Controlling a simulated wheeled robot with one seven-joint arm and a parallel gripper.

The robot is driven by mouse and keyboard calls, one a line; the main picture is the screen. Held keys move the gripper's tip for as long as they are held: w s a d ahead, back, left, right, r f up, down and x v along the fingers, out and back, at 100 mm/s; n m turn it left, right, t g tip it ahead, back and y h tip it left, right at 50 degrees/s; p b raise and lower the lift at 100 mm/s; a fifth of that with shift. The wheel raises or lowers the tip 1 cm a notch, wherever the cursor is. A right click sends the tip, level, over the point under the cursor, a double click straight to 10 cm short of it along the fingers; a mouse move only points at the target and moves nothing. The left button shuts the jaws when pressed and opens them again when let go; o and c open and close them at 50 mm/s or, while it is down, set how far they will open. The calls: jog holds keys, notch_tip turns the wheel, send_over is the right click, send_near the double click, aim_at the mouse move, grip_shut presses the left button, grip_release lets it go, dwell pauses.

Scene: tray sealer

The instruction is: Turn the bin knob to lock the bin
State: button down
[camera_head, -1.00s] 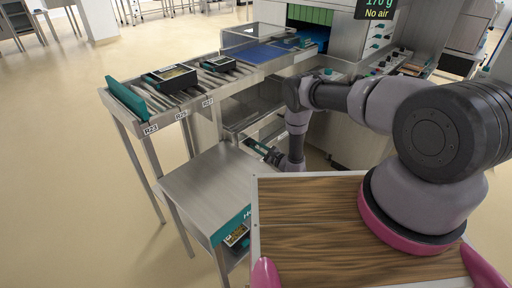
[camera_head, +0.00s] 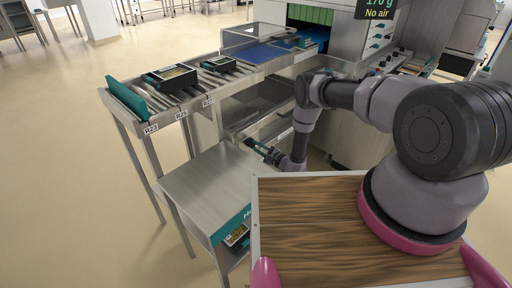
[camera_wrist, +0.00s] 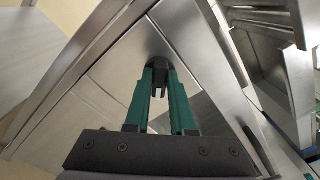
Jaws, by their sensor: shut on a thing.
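In the wrist view my gripper (camera_wrist: 160,80) has its two teal fingers closed around a small dark knob (camera_wrist: 159,88). The knob is in front of a brushed metal panel (camera_wrist: 112,82), which looks like the bin front. The fingers hide the sides of the knob, and I cannot tell its locked or unlocked angle. In the head view my gripper (camera_head: 264,151) is low beside the machine, under the conveyor end. The knob itself cannot be made out there.
A steel side table (camera_head: 208,180) stands close in front of my gripper. The roller conveyor (camera_head: 190,92) above carries dark trays (camera_head: 172,76). The sealer body (camera_head: 350,40) rises behind the arm. Open floor (camera_head: 60,150) lies to the left.

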jog(key=c, duration=0.8)
grip_release()
jog(key=shift+o, duration=0.2)
jog(key=v, duration=1)
jog(key=shift+s+d, duration=0.25)
jog(key=shift+r, duration=0.1)
